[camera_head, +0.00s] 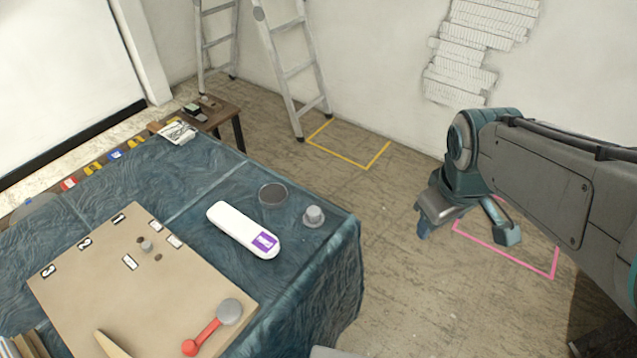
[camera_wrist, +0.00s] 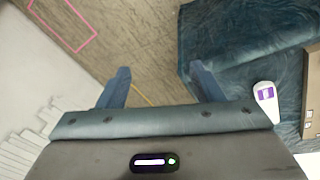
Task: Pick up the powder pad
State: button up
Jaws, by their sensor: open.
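A small grey knobbed piece (camera_head: 313,217), which looks like the powder pad, stands on the blue cloth-covered table (camera_head: 180,190) near its right corner. A dark round shallow dish (camera_head: 273,195) lies just left of it. I cannot tell for certain which piece is the pad. My gripper (camera_head: 465,228) is open and empty over the floor, right of the table and well apart from it. In the wrist view my gripper (camera_wrist: 160,72) shows both fingers spread, with floor between them. The grey piece cannot be made out in the wrist view.
A white device with a purple label (camera_head: 243,229) lies left of the grey piece. A brown board (camera_head: 130,270) holds a red-handled tool (camera_head: 205,335) and small bits. A low stool (camera_head: 215,112) and ladder (camera_head: 290,65) stand behind. The floor between table and gripper is clear.

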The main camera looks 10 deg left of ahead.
jog(key=w+a+f+n+b, duration=0.1)
jog(key=w+a+f+n, duration=0.1)
jog(key=w+a+n, duration=0.4)
jog(key=n+b, duration=0.3)
jog(key=n, duration=1.7)
send_near(313, 211)
jog(key=x, duration=0.3)
jog(key=shift+s+d+f, duration=0.1)
jog(key=shift+s+f, duration=0.15)
jog(key=shift+f, duration=0.2)
jog(key=shift+w+x, duration=0.15)
jog(key=shift+x, duration=1.3)
jog(key=shift+w+x, duration=0.15)
jog(key=shift+x, duration=1.25)
jog(key=c, duration=1.1)
